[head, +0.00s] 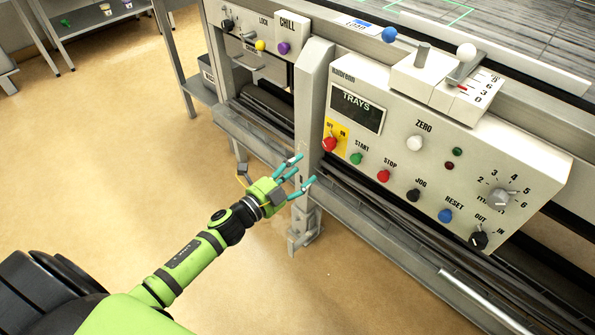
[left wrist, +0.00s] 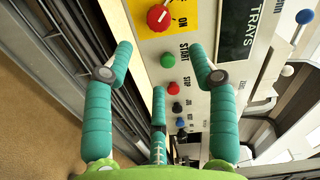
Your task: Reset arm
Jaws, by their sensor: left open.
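My left gripper (head: 302,173) is green with teal fingers. It is open and empty, in front of the grey machine frame, left of and a little below the control panel (head: 400,180). In the left wrist view the spread fingers (left wrist: 160,65) stand before the panel, with the red OFF/ON knob (left wrist: 159,18) beyond their tips and the green START button (left wrist: 167,60) between them. I cannot see the fingers touching anything. My left arm reaches in from the lower left in the head view. My right gripper is not in view.
The panel carries a red STOP button (head: 383,176), a blue RESET button (head: 445,215) and a dark OUT/IN knob (head: 479,240). The floor (head: 130,160) at left is clear. A grey table (head: 100,22) stands far left.

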